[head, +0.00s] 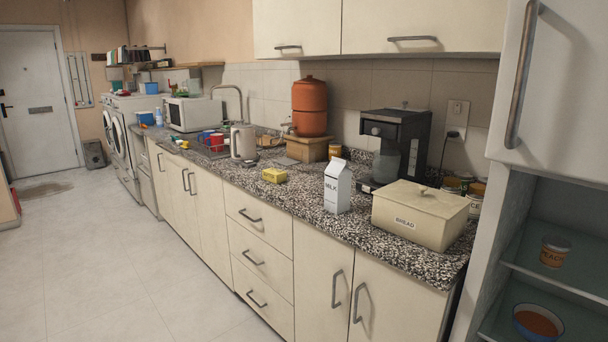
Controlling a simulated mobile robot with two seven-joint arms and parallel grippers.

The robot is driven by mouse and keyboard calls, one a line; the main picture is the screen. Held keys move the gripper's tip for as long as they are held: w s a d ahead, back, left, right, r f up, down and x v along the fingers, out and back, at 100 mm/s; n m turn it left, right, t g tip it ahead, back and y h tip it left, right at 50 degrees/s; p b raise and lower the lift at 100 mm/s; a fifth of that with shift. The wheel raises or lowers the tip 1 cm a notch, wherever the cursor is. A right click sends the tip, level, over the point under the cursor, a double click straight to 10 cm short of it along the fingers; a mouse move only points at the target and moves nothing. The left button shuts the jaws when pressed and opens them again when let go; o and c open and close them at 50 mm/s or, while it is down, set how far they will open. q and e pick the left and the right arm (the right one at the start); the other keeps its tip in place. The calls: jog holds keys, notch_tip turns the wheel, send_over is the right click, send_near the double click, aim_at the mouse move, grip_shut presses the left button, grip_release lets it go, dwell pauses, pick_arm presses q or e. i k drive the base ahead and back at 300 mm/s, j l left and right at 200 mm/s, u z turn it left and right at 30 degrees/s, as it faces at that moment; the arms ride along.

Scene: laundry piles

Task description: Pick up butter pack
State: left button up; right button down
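A small yellow pack, which looks like the butter pack (274,175), lies on the speckled countertop (255,187) near its front edge. It is left of the milk carton and right of the kettle. Nothing covers it in the head view. Neither of my grippers shows in the head view.
A milk carton (338,187) and a bread box (420,214) stand to the right, with a coffee maker (394,145) behind. An orange water dispenser (310,107) on a wooden stand (307,148) and a kettle (243,142) stand behind and left. An open fridge (545,200) is far right.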

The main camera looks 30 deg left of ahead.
aim_at(275, 176)
jog(key=i+j+z, duration=0.15)
jog(key=j+z, duration=0.2)
jog(key=j, duration=0.4)
jog(key=j+z, duration=0.35)
jog(key=j, duration=0.45)
jog(key=j+z, duration=0.2)
jog(key=j, duration=2.2)
